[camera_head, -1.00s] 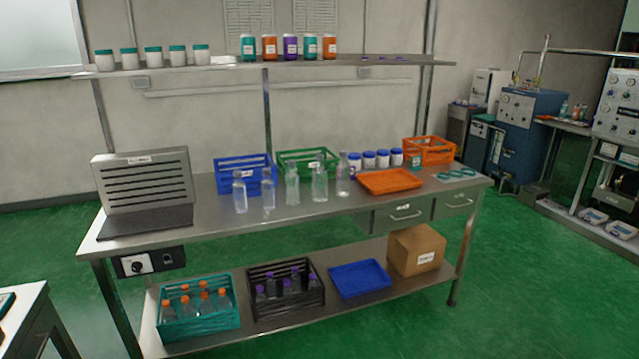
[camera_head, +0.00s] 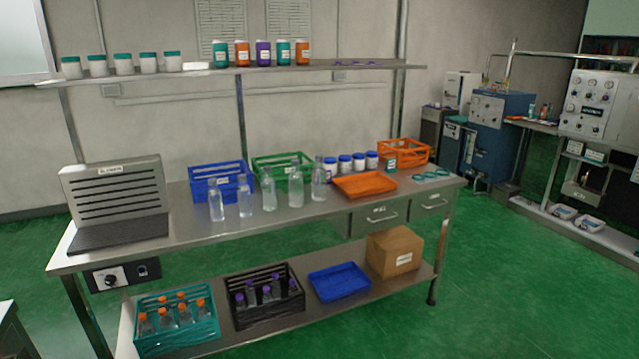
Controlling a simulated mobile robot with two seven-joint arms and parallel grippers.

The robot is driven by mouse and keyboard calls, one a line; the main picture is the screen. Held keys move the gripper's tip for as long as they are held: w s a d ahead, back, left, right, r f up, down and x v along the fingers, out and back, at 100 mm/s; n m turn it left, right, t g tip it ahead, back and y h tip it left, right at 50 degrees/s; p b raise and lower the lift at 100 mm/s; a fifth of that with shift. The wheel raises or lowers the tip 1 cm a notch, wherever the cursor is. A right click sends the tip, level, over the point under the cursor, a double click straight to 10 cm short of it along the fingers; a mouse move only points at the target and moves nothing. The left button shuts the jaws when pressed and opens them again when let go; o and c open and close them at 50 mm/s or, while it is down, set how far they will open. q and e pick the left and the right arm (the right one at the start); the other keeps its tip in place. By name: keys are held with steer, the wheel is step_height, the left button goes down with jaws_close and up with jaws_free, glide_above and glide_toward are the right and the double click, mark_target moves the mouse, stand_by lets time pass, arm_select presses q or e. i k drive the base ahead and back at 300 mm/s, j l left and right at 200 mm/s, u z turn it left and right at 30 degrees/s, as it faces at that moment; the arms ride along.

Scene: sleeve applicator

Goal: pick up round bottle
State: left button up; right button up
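Several clear bottles stand upright in a loose row on the steel workbench (camera_head: 200,236). From left to right I see a first bottle (camera_head: 216,203), a second bottle (camera_head: 245,199), a third bottle (camera_head: 269,192), a fourth bottle (camera_head: 296,187) and a fifth bottle (camera_head: 319,182). Some look wider than others, but I cannot tell which is the round bottle. Neither of my grippers is in view.
A grey slotted applicator (camera_head: 115,200) stands at the bench's left end. Behind the bottles are a blue crate (camera_head: 205,176) and a green crate (camera_head: 275,164). An orange tray (camera_head: 364,186) lies to their right. Green floor (camera_head: 520,290) is clear at right.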

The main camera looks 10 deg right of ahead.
mark_target(318, 174)
steer(key=i+u, duration=0.1)
steer(key=u, duration=3.5)
steer(key=k+l+u, duration=0.25)
steer(key=l, duration=0.2)
steer(key=l+u, duration=0.2)
steer(key=l, duration=0.2)
steer(key=k+l+u, duration=0.5)
steer(key=l, duration=0.2)
steer(key=k+l+z, duration=0.1)
steer(key=k, duration=0.3)
steer(key=k+l+z, duration=0.15)
steer(key=k, duration=0.3)
steer(key=k+z, duration=0.4)
steer(key=k+l+z, duration=0.15)
steer(key=k+z, duration=0.2)
